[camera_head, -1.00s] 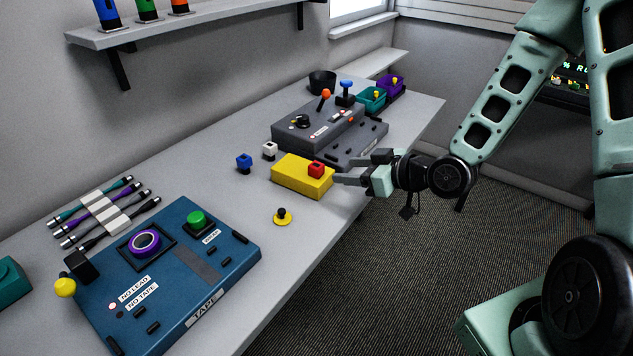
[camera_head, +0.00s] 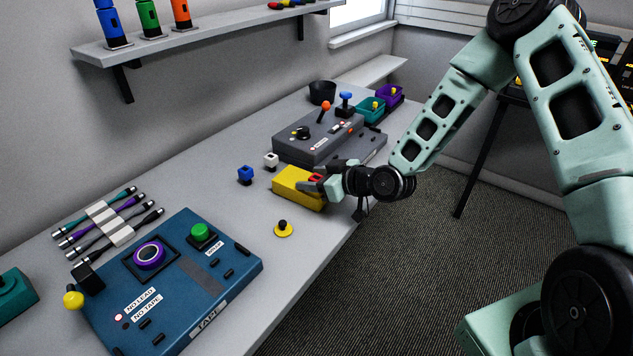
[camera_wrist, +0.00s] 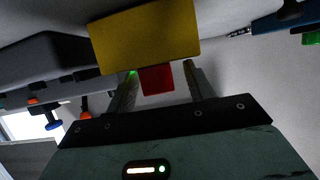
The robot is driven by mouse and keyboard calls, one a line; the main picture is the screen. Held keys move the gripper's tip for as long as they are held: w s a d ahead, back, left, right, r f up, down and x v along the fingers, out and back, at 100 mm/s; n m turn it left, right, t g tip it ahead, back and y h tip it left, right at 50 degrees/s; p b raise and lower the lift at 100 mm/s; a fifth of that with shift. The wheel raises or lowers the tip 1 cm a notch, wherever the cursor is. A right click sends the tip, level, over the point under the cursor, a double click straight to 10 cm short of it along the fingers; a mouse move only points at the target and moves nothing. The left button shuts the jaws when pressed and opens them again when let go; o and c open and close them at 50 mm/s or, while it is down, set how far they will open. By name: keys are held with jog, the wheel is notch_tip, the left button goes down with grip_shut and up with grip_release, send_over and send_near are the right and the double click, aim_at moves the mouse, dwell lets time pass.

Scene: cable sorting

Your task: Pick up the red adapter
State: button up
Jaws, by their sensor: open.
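The red adapter (camera_head: 316,178) sits at the right end of the yellow block (camera_head: 293,187) on the table. It is partly hidden by my gripper in the head view. My gripper (camera_head: 314,184) is open, with its fingers reaching in from the right at the adapter. In the wrist view the red adapter (camera_wrist: 157,79) shows between the two open fingers (camera_wrist: 160,85), against the yellow block (camera_wrist: 145,37). The adapter appears closer to the left finger than to the right one. I cannot tell whether either finger touches it.
A blue adapter (camera_head: 245,175) and a white adapter (camera_head: 271,161) stand left of the yellow block. A grey control box (camera_head: 320,138) lies behind it. A yellow-based knob (camera_head: 283,230) and a blue tape box (camera_head: 190,290) are in front. Cables (camera_head: 105,222) lie at left.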

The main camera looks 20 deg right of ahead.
jog(key=c, duration=1)
jog(key=shift+c, duration=0.2)
